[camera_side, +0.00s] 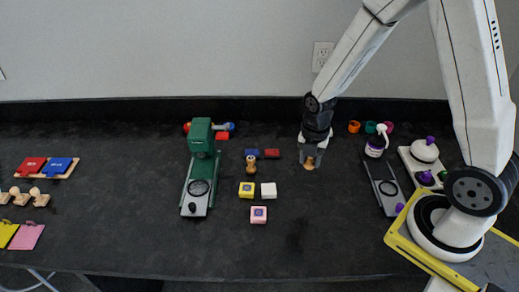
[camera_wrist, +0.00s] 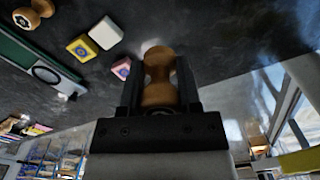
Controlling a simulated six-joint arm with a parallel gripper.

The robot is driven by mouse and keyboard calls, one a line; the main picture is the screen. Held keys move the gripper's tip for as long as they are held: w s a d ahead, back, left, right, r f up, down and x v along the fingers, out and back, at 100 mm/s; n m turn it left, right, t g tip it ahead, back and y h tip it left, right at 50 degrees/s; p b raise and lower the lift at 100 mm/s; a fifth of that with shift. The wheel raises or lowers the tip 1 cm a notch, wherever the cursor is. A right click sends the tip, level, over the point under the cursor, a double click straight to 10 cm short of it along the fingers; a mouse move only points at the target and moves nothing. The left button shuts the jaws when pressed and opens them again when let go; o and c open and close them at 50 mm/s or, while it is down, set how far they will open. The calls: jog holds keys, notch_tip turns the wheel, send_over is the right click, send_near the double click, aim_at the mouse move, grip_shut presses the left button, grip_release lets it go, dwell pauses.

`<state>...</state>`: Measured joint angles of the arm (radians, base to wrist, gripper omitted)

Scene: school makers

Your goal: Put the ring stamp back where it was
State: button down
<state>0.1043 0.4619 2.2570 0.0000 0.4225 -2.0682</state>
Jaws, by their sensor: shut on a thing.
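My gripper (camera_side: 312,158) is shut on a wooden stamp with a waisted handle; in the wrist view the stamp (camera_wrist: 158,72) sits between the two fingers. Its stamping face is hidden, so I cannot tell if it is the ring stamp. In the side view it is over the dark table, right of the red and blue pieces. Another wooden stamp (camera_side: 251,166) stands behind the yellow block (camera_side: 246,189), left of my gripper. At far left, several wooden stamps (camera_side: 22,197) are in a row.
A white block (camera_side: 268,190) and a marked pink block (camera_side: 259,214) lie in front of my gripper. A green press (camera_side: 201,150) stands left. A purple-labelled bottle (camera_side: 376,146) and a grey frame (camera_side: 383,187) are right. The table's front middle is clear.

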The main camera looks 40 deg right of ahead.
jog(key=w+f, duration=0.4)
jog(key=w, duration=0.5)
send_over(272, 171)
jog(key=s, duration=0.2)
notch_tip(272, 171, down, 4)
jog(key=shift+w+f, duration=0.1)
jog(key=shift+w, duration=0.05)
jog(key=shift+w+f, duration=0.5)
jog(key=shift+f, duration=0.05)
jog(key=shift+f, duration=0.1)
jog(key=shift+w+f, duration=0.2)
jog(key=shift+f, duration=1.55)
jog(key=shift+f, duration=0.15)
jog(key=shift+c, duration=1.5)
grip_release()
